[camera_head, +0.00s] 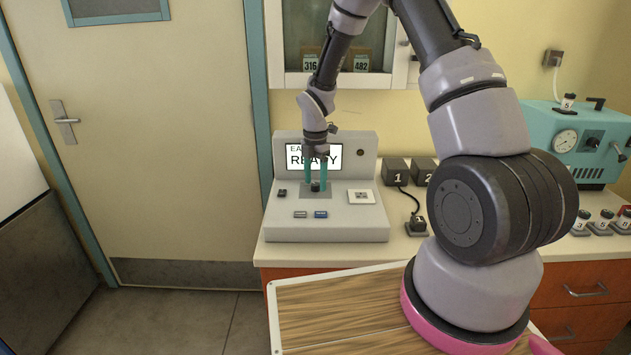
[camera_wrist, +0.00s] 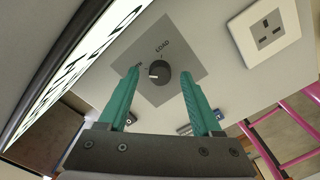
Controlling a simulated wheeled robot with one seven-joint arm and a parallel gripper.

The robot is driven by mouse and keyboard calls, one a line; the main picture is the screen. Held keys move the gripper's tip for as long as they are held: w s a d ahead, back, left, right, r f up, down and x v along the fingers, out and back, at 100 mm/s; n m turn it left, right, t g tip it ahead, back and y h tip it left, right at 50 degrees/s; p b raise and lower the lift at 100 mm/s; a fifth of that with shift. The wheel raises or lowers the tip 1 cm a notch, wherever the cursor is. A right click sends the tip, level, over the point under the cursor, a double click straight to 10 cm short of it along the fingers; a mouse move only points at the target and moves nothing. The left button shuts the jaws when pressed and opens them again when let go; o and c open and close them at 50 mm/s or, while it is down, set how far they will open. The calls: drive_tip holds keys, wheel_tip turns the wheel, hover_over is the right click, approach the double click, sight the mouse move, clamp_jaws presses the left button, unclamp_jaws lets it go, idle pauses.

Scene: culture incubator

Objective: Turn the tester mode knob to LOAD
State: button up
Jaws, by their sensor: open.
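The tester (camera_head: 340,225) is a grey console on the counter, with a screen (camera_head: 325,160) on which "READY" shows. Its mode knob (camera_wrist: 159,73) is black and round and sits on a grey square plate (camera_wrist: 190,50). A white mark on the knob points left in the wrist view, while a label that seems to read LOAD lies above the knob. My gripper (camera_head: 316,182) is over the plate, pointing down. In the wrist view its teal fingers (camera_wrist: 160,77) are open, one on each side of the knob, with visible gaps. Part of the plate is hidden behind the fingers.
A socket (camera_wrist: 264,33) lies right of the knob on the panel. Black numbered blocks (camera_head: 396,172) and a teal device (camera_head: 575,140) stand to the right. A wooden-topped surface (camera_head: 335,315) is in front.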

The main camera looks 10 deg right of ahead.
drive_tip(key=shift+f, duration=0.3)
clamp_jaws()
